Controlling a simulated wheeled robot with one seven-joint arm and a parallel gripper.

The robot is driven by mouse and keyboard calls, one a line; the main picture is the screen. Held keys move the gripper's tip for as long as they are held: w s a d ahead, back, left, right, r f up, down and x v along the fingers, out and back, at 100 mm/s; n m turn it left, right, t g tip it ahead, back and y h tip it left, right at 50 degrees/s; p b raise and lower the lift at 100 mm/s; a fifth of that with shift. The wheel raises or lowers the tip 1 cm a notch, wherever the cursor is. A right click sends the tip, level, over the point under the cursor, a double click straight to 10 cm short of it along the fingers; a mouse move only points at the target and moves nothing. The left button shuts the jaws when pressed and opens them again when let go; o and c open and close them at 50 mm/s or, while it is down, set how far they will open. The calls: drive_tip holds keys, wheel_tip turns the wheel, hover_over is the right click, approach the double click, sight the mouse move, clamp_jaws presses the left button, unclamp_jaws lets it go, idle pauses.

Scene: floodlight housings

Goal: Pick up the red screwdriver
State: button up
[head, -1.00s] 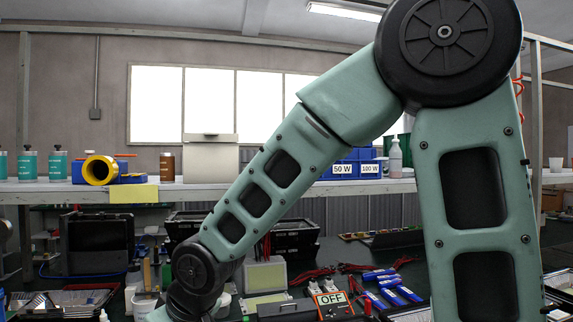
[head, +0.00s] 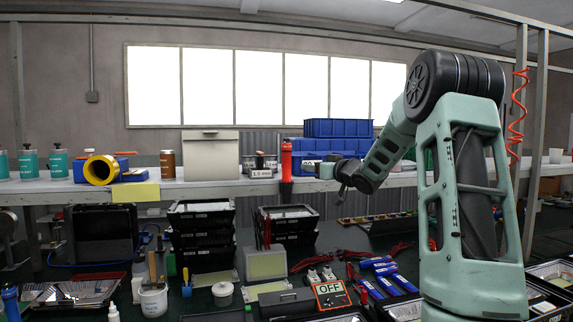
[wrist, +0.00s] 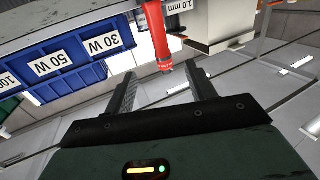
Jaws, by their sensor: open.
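The red screwdriver (head: 286,160) appears to be the upright red handle with a dark lower part at the shelf's front edge, left of the blue bins. In the wrist view my gripper (wrist: 160,77) is open and empty. Its two fingers point towards the handle, which lies in line with the gap, at or beyond the tips. I cannot tell the exact distance.
Blue bins (head: 338,129) with wattage labels stand close by on the shelf (head: 225,189).

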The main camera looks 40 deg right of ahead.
sight(289, 162)
drive_tip(key=w+p, duration=0.1)
drive_tip(key=w, duration=0.3)
drive_tip(key=w+d+p, duration=0.1)
drive_tip(key=w+p, duration=0.1)
drive_tip(key=w, duration=0.2)
drive_tip(key=w+d+p, duration=0.1)
drive_tip(key=w, duration=0.2)
drive_tip(key=shift+w+d, duration=0.15)
drive_tip(key=shift+w, duration=0.25)
drive_tip(key=w+p, duration=0.2)
drive_tip(key=w+d+p, duration=0.1)
drive_tip(key=w+p, duration=0.1)
drive_tip(key=shift+w+r, duration=0.15)
drive_tip(key=shift+w, duration=0.4)
drive_tip(key=c, duration=1.1)
